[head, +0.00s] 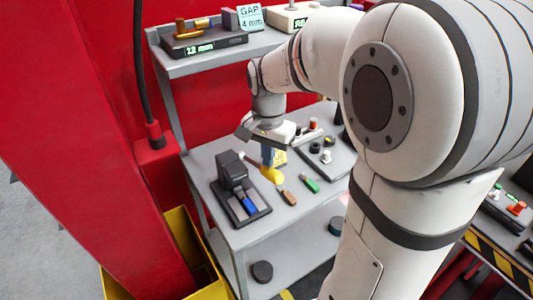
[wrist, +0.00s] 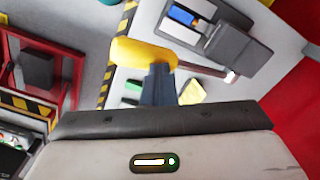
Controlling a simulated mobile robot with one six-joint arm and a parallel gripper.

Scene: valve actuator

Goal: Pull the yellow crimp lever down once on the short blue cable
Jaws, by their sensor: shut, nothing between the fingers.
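The black crimp press (head: 233,177) stands on the bench, with the short blue cable (head: 249,206) lying in its base. The blue cable also shows in the wrist view (wrist: 183,16). The crimp lever's yellow grip (head: 272,175) sticks out from the press on a metal rod, to the right in the head view. In the wrist view the yellow grip (wrist: 140,52) lies right at my fingertips. My gripper (head: 268,158) is shut and empty, its fingers pointing down at the grip. I cannot tell whether they touch it. The fingertips (wrist: 160,72) partly cover the grip's inner end.
A green piece (head: 310,185) and an orange-brown piece (head: 287,196) lie on the bench beside the press. A dark board with knobs (head: 325,156) is farther right. A shelf with gauge boxes (head: 205,45) is above the back. A red post (head: 90,130) stands at left.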

